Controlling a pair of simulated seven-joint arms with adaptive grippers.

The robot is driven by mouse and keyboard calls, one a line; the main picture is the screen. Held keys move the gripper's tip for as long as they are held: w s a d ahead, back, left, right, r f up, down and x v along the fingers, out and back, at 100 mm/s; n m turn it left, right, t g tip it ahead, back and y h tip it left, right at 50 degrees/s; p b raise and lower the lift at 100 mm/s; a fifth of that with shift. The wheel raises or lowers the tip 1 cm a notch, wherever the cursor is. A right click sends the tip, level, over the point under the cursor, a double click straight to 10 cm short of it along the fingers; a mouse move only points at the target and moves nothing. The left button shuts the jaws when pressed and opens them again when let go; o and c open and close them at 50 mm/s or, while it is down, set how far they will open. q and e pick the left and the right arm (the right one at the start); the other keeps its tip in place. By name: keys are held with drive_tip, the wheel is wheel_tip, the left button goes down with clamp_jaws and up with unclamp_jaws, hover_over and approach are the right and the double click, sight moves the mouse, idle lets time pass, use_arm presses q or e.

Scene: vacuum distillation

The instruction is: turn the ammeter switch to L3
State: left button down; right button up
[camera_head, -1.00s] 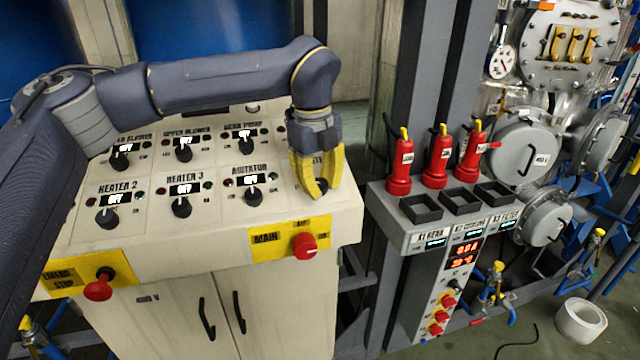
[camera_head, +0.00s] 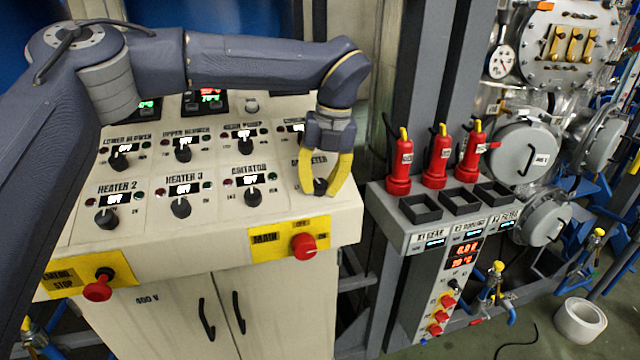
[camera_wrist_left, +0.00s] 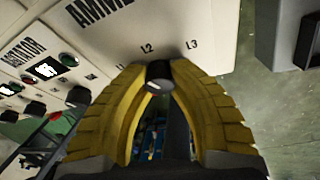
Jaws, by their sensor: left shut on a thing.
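The ammeter switch (camera_head: 320,187) is a small dark knob at the right end of the sloped control panel. In the left wrist view the knob (camera_wrist_left: 160,73) sits between the yellow fingertips, below the L2 label (camera_wrist_left: 147,49). The L3 label (camera_wrist_left: 192,44) is to its right, and the label on the left is mostly hidden by a finger. My left gripper (camera_head: 321,190) reaches down from above and is shut on the knob; it also shows in the left wrist view (camera_wrist_left: 159,80). I cannot tell exactly which mark the knob points to. My right gripper is not in view.
The agitator knob (camera_head: 252,196) and several other black knobs with OFF displays lie to the left. The red main switch (camera_head: 303,246) sits on a yellow plate just below. A grey stand with red handles (camera_head: 436,160) stands to the right, across a gap.

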use_arm(q)
drive_tip(key=m, duration=0.2)
drive_tip(key=m+y, duration=0.1)
drive_tip(key=m, duration=0.1)
drive_tip(key=shift+s+d+f+y, duration=0.1)
drive_tip(key=shift+s+f+y, duration=0.1)
drive_tip(key=shift+y, duration=0.1)
drive_tip(key=m+t+y, duration=0.1)
drive_tip(key=m, duration=0.2)
drive_tip(key=shift+m, duration=0.4)
drive_tip(key=m+t, duration=0.1)
drive_tip(key=m, duration=0.2)
drive_tip(key=m+t+y, duration=0.1)
drive_tip(key=m, duration=0.2)
drive_tip(key=shift+m, duration=0.4)
drive_tip(key=c, duration=1.3)
unclamp_jaws()
drive_tip(key=shift+a+r, duration=0.1)
drive_tip(key=shift+a, duration=0.15)
drive_tip(key=shift+o, duration=1.3)
drive_tip(key=shift+d, duration=0.1)
drive_tip(key=shift+w, duration=0.1)
